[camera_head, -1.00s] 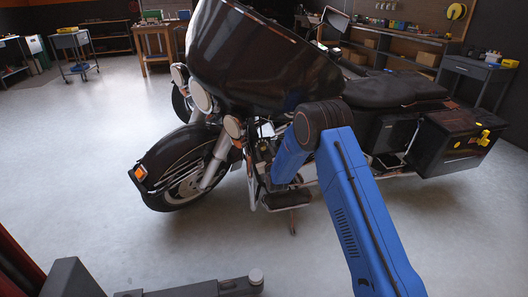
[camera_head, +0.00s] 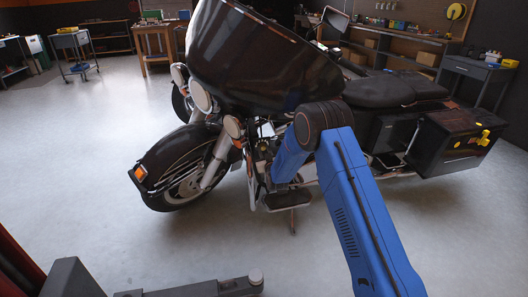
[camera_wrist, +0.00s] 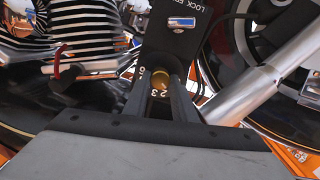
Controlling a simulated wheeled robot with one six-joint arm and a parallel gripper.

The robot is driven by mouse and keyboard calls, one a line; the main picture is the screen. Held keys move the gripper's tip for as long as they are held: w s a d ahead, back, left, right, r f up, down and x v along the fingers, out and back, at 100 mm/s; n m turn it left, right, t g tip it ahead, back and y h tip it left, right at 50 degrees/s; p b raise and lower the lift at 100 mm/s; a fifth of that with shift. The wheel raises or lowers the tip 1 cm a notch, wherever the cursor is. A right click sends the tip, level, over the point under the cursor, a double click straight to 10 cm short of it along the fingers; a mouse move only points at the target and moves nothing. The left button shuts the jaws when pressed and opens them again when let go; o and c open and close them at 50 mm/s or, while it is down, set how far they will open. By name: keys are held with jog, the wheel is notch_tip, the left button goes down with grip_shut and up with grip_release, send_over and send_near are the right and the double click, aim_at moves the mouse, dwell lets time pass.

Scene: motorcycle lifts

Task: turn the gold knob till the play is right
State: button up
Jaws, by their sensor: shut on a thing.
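The lower part of the knob and some of the markings are hidden by the fingers. In the head view, the black motorcycle (camera_head: 265,60) stands on the floor, and my blue arm reaches down to its side. The knob and the gripper's tips are hidden there behind the arm and the bike.
In the wrist view, ribbed engine fins (camera_wrist: 85,35) lie at the left and a silver tube (camera_wrist: 270,80) runs close on the right, beside a dark wheel.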

jog(key=m, duration=0.4)
jog(key=shift+d+y, duration=0.1)
jog(key=shift+y, duration=0.3)
jog(key=m, duration=0.5)
jog(key=shift+d+y, duration=0.1)
jog(key=shift+y, duration=0.3)
jog(key=m, duration=0.4)
jog(key=shift+w+f+y, duration=0.1)
jog(key=shift+y, duration=0.2)
jog(key=shift+d+f+m+t, duration=0.1)
jog(key=shift+m+t, duration=0.2)
jog(key=shift+m, duration=2.3)
jog(key=o, duration=1)
jog(key=shift+o, duration=0.2)
